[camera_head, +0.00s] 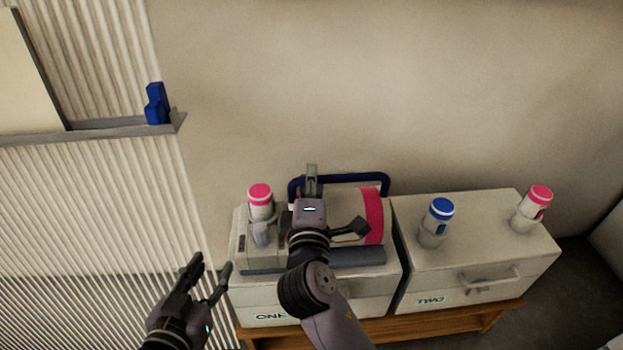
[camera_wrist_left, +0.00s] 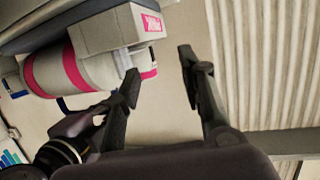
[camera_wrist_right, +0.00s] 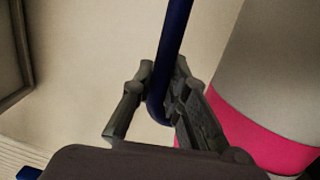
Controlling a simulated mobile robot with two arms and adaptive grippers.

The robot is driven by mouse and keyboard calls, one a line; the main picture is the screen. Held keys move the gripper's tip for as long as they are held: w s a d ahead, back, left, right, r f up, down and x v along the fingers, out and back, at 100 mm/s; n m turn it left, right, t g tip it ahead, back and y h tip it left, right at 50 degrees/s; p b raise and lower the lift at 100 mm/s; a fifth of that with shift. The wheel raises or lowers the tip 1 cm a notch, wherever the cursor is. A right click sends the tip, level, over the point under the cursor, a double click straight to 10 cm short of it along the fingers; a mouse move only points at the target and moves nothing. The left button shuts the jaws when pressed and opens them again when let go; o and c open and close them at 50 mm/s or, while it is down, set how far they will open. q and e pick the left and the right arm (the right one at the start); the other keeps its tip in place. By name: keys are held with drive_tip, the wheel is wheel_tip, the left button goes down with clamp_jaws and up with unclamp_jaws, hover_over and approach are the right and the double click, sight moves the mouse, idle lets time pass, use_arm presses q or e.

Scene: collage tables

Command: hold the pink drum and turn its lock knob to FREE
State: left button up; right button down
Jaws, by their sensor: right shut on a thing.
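The pink drum is a pale cylinder with a pink band (camera_head: 374,215), lying on its side on cabinet ONE; its banded body also shows in the left wrist view (camera_wrist_left: 70,66). A blue bar handle (camera_head: 345,178) rises behind it. My right gripper (camera_head: 312,180) is shut on this handle near its left end; the bar (camera_wrist_right: 172,50) runs between the fingers in the right wrist view. My left gripper (camera_head: 206,274) is open and empty, left of the cabinet. A grey box with a pink label (camera_wrist_left: 151,22) sits by the drum's end. I cannot make out the lock knob's setting.
A pink-capped canister (camera_head: 260,198) stands left of the drum. Cabinet TWO (camera_head: 480,258) on the right bears a blue-capped canister (camera_head: 438,220) and another pink-capped one (camera_head: 535,205). A wall ledge with a blue object (camera_head: 156,104) is at upper left. Corrugated wall stands behind my left gripper.

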use_arm(q)
drive_tip(key=shift+o, duration=0.5)
drive_tip(key=shift+o, duration=0.3)
drive_tip(key=s+a+f+m+g, duration=0.2)
drive_tip(key=s+f+g, duration=0.1)
drive_tip(key=f, duration=0.7)
drive_tip(key=shift+s+f+g, duration=0.2)
drive_tip(key=shift+s+g, duration=0.2)
drive_tip(key=shift+g, duration=0.1)
drive_tip(key=w+m+g+h, duration=0.2)
drive_tip(key=m+g, duration=0.1)
drive_tip(key=w+a+m+g+h, duration=0.1)
drive_tip(key=w+m+g+h, duration=0.2)
drive_tip(key=shift+w+a+m, duration=0.15)
drive_tip(key=shift+w+m, duration=0.15)
drive_tip(key=shift+w, duration=0.05)
drive_tip(key=m+g+h, duration=0.1)
drive_tip(key=m+h, duration=0.3)
drive_tip(key=h, duration=0.1)
approach(256, 228)
drive_tip(key=x, duration=1.1)
drive_tip(key=shift+a, duration=0.1)
drive_tip(key=shift+c, duration=0.5)
